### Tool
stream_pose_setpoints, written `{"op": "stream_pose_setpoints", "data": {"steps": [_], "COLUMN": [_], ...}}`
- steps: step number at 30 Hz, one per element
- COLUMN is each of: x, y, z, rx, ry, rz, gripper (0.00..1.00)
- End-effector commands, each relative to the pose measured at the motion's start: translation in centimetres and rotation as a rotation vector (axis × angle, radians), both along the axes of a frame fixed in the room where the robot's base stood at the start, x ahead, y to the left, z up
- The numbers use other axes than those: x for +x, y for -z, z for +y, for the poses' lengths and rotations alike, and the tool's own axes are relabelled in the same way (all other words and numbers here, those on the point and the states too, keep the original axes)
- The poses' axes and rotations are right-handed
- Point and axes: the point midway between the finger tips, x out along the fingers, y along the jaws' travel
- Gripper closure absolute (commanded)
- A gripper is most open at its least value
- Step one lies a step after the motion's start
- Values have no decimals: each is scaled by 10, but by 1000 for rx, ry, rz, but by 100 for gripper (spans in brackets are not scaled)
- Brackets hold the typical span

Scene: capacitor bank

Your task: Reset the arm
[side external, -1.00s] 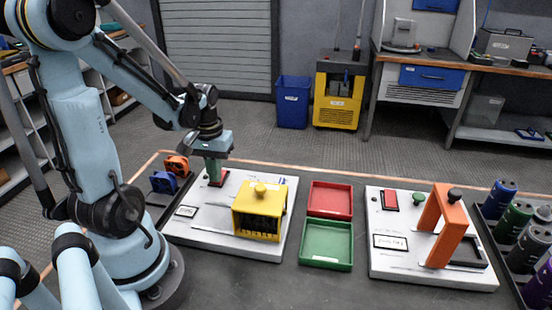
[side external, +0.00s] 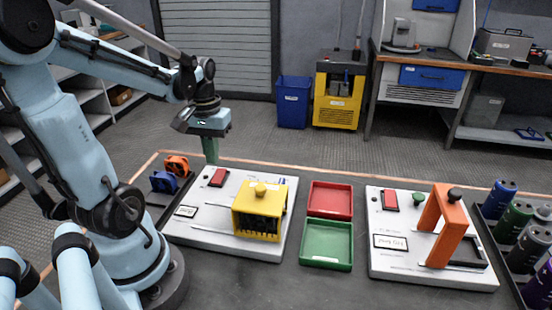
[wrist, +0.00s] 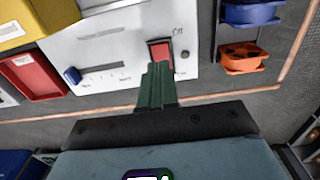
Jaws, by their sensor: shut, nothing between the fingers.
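My gripper (side external: 210,150) has green fingers that are together and empty. It points down behind the far left part of the left white panel, raised above the surface. In the wrist view the closed fingers (wrist: 157,75) overlap the lower edge of a red rocker switch (wrist: 160,50) marked Off on one side. The same red switch (side external: 218,177) shows uncovered in the side view, apart from my fingers. The left white panel (side external: 190,230) also carries a yellow housing (side external: 260,211) with a knob on top.
Blue and orange fan-like parts (side external: 176,165) stand left of the panel. Red (side external: 330,197) and green (side external: 326,243) trays lie between the two panels. The right panel (side external: 400,266) holds an orange arch (side external: 433,222). Several cylinders stand at far right. Room above the panels is clear.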

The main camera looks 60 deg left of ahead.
Motion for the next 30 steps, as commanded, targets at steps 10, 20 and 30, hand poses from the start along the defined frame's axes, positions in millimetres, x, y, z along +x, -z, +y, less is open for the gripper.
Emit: {"op": "stream_pose_setpoints", "data": {"steps": [10,20,30], "x": [0,7,55], "y": [-14,-16,-32], "z": [0,-12,-116], "rx": [0,24,191], "ry": [0,57,529], "rz": [0,-33,-372], "gripper": [100,100,100]}}
